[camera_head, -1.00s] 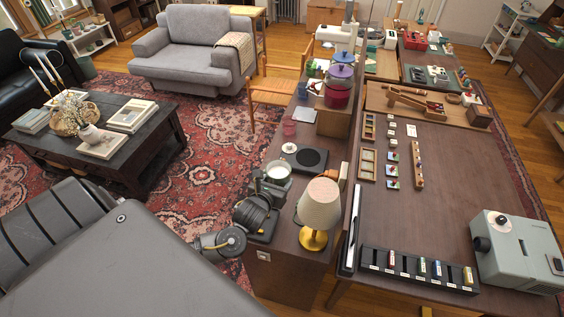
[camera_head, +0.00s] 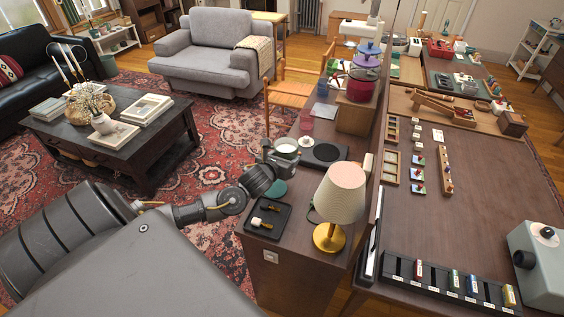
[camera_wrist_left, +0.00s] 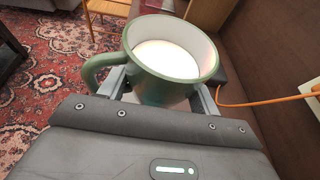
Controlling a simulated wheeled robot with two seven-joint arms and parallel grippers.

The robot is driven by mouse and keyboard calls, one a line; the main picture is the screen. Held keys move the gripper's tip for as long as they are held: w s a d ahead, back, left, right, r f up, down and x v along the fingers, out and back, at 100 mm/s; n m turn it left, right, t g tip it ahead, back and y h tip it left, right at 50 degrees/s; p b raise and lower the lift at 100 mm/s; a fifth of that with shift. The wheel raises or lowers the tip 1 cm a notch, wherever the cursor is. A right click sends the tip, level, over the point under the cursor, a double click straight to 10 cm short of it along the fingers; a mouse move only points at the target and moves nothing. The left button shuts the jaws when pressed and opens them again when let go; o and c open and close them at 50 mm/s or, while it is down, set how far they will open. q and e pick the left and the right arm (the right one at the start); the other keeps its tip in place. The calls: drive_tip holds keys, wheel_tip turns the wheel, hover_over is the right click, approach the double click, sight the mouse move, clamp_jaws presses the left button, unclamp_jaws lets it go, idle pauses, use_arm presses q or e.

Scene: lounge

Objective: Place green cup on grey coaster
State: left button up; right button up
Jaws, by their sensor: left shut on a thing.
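The green cup (camera_wrist_left: 165,90) has a pale inside and a handle on the left in the left wrist view. My left gripper (camera_wrist_left: 165,100) is shut on it, a finger at each side. In the head view the cup (camera_head: 286,146) is upright over the left part of the dark wooden sideboard. I cannot tell whether it touches the top. A dark square with a round disc (camera_head: 326,153) lies right of the cup. A round teal disc (camera_head: 277,188) lies nearer than the cup. I cannot pick out a grey coaster for certain. My right gripper is out of view.
A lamp (camera_head: 340,195) and a black tray with small items (camera_head: 267,218) stand at the sideboard's near end. The large table (camera_head: 450,210) adjoins on the right.

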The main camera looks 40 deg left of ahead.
use_arm(q)
drive_tip(key=f, duration=0.1)
drive_tip(key=w+a+b, duration=0.1)
drive_tip(key=f, duration=0.1)
drive_tip(key=shift+w+a+f+b, duration=0.25)
drive_tip(key=shift+a+f+b, duration=0.05)
drive_tip(key=shift+w+a+f, duration=0.1)
drive_tip(key=shift+w+a, duration=0.05)
drive_tip(key=shift+a, duration=0.05)
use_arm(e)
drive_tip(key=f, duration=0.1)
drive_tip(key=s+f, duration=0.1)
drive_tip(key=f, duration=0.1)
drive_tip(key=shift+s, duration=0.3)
use_arm(q)
drive_tip(key=shift+f, duration=0.1)
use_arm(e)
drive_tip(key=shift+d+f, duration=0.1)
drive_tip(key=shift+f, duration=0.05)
